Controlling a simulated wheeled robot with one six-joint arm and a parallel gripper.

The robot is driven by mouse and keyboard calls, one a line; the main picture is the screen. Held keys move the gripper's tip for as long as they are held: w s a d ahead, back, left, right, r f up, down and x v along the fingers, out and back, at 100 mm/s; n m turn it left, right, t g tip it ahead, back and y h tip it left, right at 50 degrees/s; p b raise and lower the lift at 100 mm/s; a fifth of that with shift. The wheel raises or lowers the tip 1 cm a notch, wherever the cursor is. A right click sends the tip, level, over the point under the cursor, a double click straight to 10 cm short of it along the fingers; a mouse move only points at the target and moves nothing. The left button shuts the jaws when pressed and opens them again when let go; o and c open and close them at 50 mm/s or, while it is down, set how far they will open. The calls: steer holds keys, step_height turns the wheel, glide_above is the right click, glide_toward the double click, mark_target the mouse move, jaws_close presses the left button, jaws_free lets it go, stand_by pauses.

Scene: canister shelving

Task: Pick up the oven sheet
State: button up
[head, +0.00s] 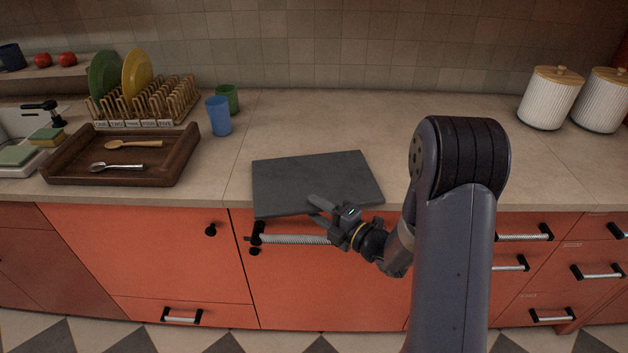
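The oven sheet (300,180) is a flat, dark grey rectangular slab. It lies on the countertop in the middle of the head view, its near edge at the counter's front edge. I cannot tell whether either finger touches the sheet. Nothing else shows between the fingers.
A wooden tray (58,170) with two spoons, a plate rack (188,98), a blue cup (218,117) and a green cup (228,97) stand left. Two white canisters (548,98) (602,101) stand far right. A horizontal bar handle (292,239) is below the sheet. The counter behind the sheet is clear.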

steer(key=shift+c, duration=0.4)
jaws_close()
